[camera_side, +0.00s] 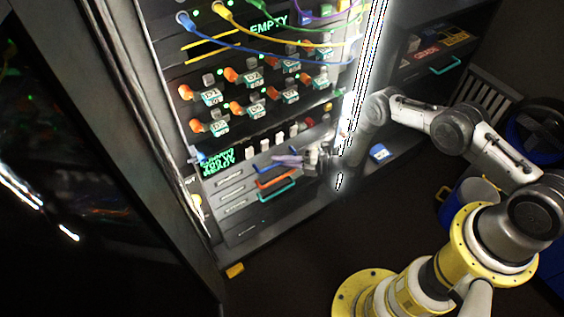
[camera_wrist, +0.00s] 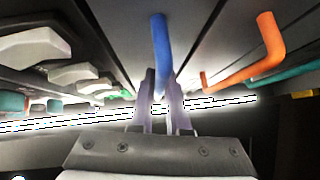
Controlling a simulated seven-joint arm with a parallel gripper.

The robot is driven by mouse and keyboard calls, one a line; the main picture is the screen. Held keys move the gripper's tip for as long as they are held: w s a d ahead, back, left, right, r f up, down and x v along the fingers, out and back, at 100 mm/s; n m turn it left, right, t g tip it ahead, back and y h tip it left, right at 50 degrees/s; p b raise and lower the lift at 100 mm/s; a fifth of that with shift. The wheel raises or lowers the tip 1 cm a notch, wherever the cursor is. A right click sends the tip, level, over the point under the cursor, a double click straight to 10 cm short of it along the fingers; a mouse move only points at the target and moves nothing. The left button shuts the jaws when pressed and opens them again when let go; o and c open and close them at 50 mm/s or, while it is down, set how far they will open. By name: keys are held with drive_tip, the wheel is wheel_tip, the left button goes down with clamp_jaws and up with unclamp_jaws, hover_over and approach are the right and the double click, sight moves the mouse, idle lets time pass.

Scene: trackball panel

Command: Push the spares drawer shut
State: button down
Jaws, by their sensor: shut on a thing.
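A stack of drawers (camera_side: 232,196) sits at the bottom of the rack, with a blue handle (camera_side: 268,164), an orange handle (camera_side: 277,179) and a teal handle (camera_side: 277,192) on its fronts. I cannot read which drawer is labelled spares. My gripper (camera_side: 285,160) is at the blue handle, in front of the upper drawer. In the wrist view my gripper (camera_wrist: 162,80) has its two fingers close together on the lower end of the blue handle (camera_wrist: 160,45). The orange handle (camera_wrist: 262,55) is to their right, apart from them. The fingertips hide part of the blue handle.
Knobs and cables (camera_side: 245,85) cover the rack above. A bright light strip (camera_side: 365,70) runs down its right edge. An open shelf (camera_side: 430,50) with coloured boxes and a teal handle (camera_side: 447,66) is at the right. A blue box (camera_side: 379,153) lies beside the rack.

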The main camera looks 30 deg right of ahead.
drive_tip(key=c, duration=0.9)
unclamp_jaws()
drive_tip(key=shift+w+r, duration=0.1)
drive_tip(key=shift+w, duration=0.05)
drive_tip(key=v, duration=1.4)
drive_tip(key=shift+w, duration=0.1)
